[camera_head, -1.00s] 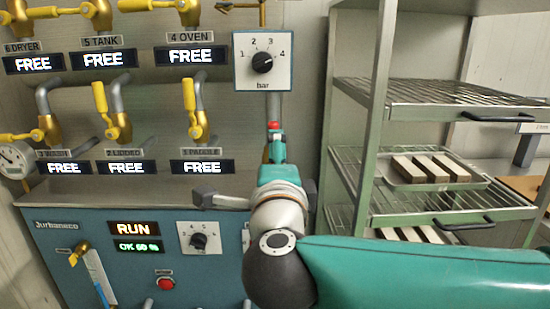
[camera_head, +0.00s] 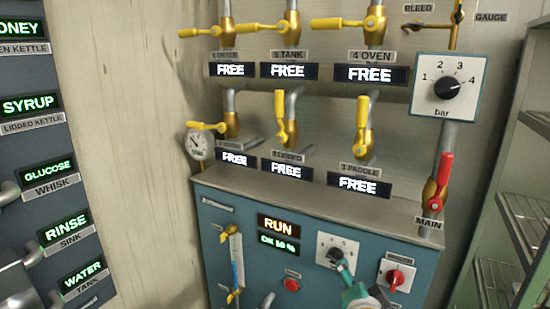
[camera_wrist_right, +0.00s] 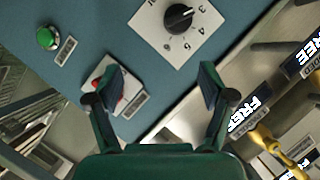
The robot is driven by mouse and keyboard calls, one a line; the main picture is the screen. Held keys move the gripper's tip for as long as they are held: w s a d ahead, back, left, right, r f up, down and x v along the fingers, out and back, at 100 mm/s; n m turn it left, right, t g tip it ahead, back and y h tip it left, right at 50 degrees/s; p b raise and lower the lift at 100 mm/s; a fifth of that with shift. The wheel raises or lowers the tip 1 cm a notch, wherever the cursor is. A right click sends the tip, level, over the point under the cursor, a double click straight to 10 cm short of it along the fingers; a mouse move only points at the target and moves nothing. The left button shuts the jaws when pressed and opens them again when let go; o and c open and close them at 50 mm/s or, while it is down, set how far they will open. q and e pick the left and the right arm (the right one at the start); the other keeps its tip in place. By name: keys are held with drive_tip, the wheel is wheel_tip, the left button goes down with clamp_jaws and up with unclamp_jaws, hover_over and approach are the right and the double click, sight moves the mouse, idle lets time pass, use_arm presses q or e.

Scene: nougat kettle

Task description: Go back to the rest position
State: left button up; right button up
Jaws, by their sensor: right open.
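My right gripper (camera_head: 346,278) is green with dark fingers and shows at the lower middle of the head view, in front of the blue control panel (camera_head: 220,270). It overlaps the lower part of the white dial plate with a black knob (camera_head: 334,254); contact cannot be told there. In the right wrist view the gripper (camera_wrist_right: 160,82) is open, with nothing between its fingers. The black knob (camera_wrist_right: 180,17) lies beyond the fingertips, and a red switch (camera_wrist_right: 121,104) is partly hidden behind the left finger. My left gripper is not in view.
The red-handled main valve (camera_head: 440,182) stands above the panel's right side. Pipes with yellow valve handles (camera_head: 362,112) and FREE displays line the wall. A label cabinet (camera_head: 30,150) stands at left, a green rack (camera_head: 520,215) at right. A green button (camera_wrist_right: 47,38) shows in the wrist view.

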wheel_tip(320, 180, down, 14)
drive_tip(key=s+a+n+g+y, duration=0.1)
drive_tip(key=s+n+g+y, duration=0.1)
drive_tip(key=n+g, duration=0.1)
drive_tip(key=s+a+f+n+g+y, duration=0.1)
drive_tip(key=s+f+n+g, duration=0.15)
drive_tip(key=s+f, duration=0.55)
drive_tip(key=s+a+f+n+g+y, duration=0.15)
drive_tip(key=s+f+g, duration=0.35)
drive_tip(key=f, duration=0.6)
drive_tip(key=s+a+f+n+g+y+p, duration=0.15)
drive_tip(key=s+f+g, duration=0.3)
drive_tip(key=s, duration=0.85)
wheel_tip(320, 180, up, 13)
drive_tip(key=t+p, duration=0.1)
drive_tip(key=p, duration=1.1)
drive_tip(key=shift+w+f+n, duration=0.15)
drive_tip(key=shift+w+n, duration=0.15)
drive_tip(key=shift+n, duration=0.15)
